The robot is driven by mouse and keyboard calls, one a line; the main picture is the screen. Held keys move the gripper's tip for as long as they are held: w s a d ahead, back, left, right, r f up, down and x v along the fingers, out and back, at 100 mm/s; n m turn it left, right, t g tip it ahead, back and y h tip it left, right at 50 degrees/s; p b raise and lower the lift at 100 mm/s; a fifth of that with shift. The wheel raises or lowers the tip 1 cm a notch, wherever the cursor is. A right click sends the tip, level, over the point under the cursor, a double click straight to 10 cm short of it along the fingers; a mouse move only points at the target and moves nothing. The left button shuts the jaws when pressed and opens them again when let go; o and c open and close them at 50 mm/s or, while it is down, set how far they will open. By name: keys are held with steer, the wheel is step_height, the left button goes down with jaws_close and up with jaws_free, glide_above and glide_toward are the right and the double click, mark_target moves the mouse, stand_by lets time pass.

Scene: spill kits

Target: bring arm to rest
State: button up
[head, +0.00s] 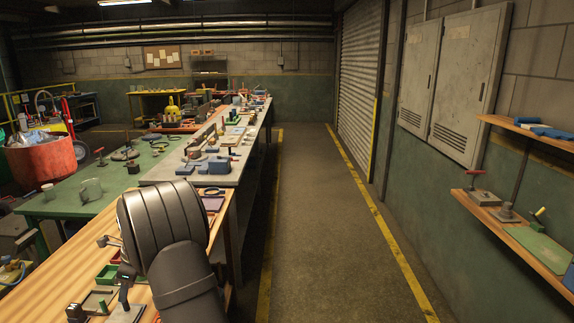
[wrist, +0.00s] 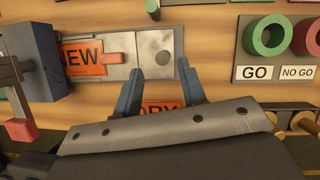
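My gripper (wrist: 158,80) shows in the wrist view with its two blue-grey fingers apart and nothing held between them. It hangs over a wooden bench top; a grey metal plate (wrist: 158,47) lies beneath and just beyond the fingertips. An orange label reading NEW (wrist: 82,58) is left of the fingers, and another orange label (wrist: 172,107), partly covered, shows between them. In the head view my grey arm covers part of the near wooden bench (head: 50,262), and I cannot make out the gripper clearly there.
A green ring (wrist: 268,35) and a red ring (wrist: 308,38) stand by GO and NO GO labels on the right. A blue-grey block (wrist: 30,45) and a red-tipped handle (wrist: 20,130) are on the left. The aisle floor (head: 325,230) is clear.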

mark_target(126, 310)
steer(key=shift+x, duration=2.8)
steer(key=shift+d+r, duration=0.1)
steer(key=shift+d, duration=0.05)
steer(key=v, duration=1.7)
steer(key=x, duration=1.7)
steer(key=shift+f, duration=0.35)
steer(key=shift+w+r, duration=0.2)
steer(key=shift+w, duration=0.65)
steer(key=shift+r, duration=0.1)
